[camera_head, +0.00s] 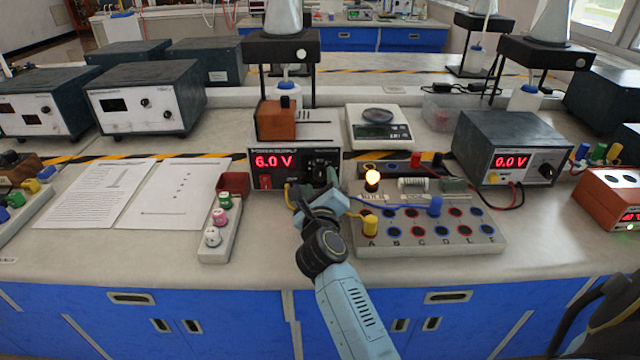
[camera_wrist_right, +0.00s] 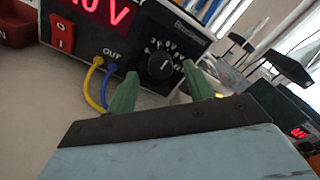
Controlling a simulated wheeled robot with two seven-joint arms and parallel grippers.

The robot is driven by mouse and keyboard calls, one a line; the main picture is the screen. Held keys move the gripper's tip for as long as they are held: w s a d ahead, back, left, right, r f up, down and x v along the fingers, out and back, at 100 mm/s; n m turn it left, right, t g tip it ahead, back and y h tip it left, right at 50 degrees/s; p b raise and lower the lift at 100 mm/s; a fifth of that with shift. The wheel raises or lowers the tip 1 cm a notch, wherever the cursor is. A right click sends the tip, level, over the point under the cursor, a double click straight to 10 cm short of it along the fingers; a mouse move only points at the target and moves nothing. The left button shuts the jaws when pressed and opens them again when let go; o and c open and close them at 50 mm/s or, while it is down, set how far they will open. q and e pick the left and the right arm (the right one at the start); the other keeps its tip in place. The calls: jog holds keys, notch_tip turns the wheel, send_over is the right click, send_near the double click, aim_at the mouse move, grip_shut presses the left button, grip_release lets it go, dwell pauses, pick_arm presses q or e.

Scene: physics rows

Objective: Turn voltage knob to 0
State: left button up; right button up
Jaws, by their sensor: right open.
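The power supply (camera_head: 294,155) stands mid-bench and its red display reads 6.0 V. Its black voltage knob (camera_wrist_right: 162,66) is at the right of the front panel, with a white pointer line. In the head view my right gripper (camera_head: 319,183) reaches up to the panel and partly hides the knob area. In the right wrist view the two green fingers of the right gripper (camera_wrist_right: 159,73) are open, one on each side of the knob. I cannot tell whether they touch it. My left gripper is not in view.
A red rocker switch (camera_wrist_right: 61,33) and yellow and blue output leads sit left of the knob. A circuit board (camera_head: 430,241) with a lit bulb (camera_head: 372,177) is to the right. A plug rack (camera_head: 219,230) and paper sheets (camera_head: 180,190) lie left. A voltmeter (camera_head: 510,150) reads 0.0 V.

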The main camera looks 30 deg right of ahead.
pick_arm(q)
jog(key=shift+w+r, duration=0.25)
pick_arm(e)
jog(key=shift+w+d, duration=0.4)
jog(key=shift+w, duration=0.15)
jog(key=c, duration=1)
jog(key=shift+o, duration=0.2)
jog(key=n+p, duration=0.2)
jog(key=p, duration=0.1)
jog(key=shift+r, duration=0.1)
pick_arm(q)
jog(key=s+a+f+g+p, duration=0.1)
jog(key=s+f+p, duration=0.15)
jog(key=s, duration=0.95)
pick_arm(e)
jog(key=shift+n, duration=0.8)
jog(key=n+p, duration=0.7)
jog(key=shift+a+n+p, duration=0.1)
jog(key=shift+n+p, duration=1.05)
jog(key=shift+n, duration=0.35)
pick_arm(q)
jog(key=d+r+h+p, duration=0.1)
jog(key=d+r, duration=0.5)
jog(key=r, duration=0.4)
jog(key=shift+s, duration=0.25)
pick_arm(e)
jog(key=shift+n, duration=1.1)
jog(key=shift+f, duration=0.25)
